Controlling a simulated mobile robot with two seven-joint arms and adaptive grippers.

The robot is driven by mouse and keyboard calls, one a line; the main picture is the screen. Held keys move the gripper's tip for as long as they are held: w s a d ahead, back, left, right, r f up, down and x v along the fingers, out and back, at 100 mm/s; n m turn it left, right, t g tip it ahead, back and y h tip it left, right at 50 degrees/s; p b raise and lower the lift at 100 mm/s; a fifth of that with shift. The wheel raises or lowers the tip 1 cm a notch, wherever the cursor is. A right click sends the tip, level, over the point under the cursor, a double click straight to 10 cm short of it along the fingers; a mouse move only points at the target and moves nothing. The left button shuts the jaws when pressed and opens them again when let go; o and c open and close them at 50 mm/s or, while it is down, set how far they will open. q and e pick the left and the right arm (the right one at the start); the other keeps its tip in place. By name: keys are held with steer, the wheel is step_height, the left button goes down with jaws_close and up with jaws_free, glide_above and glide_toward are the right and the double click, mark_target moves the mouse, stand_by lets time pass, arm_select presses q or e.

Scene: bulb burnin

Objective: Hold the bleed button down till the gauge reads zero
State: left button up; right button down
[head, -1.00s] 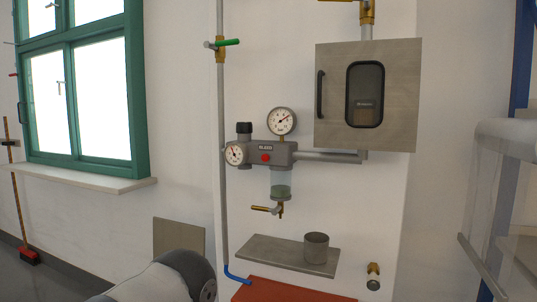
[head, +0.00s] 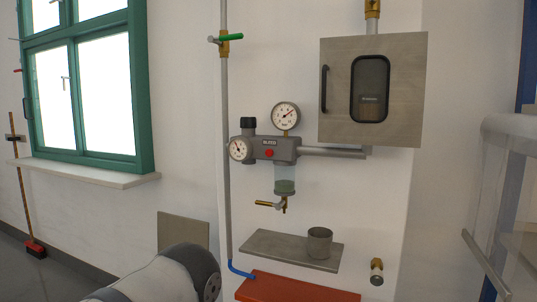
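The red bleed button (head: 269,153) sits on the front of the grey regulator body (head: 282,149), just below a small label plate. A round gauge (head: 285,116) stands on top of the body, its needle pointing to the upper right, well along the dial. A second, smaller gauge (head: 239,149) is on the body's left end; its scale is too small to read. Nothing touches the button. A grey and white arm link of mine shows at the lower left. Neither gripper is in view.
A clear bowl with a brass drain tap (head: 270,204) hangs below the body. A metal cup (head: 319,242) stands on a grey shelf (head: 270,246) underneath. A grey cabinet (head: 337,92) is at upper right, a green-handled valve (head: 226,38) at upper left. A red surface (head: 297,288) lies below.

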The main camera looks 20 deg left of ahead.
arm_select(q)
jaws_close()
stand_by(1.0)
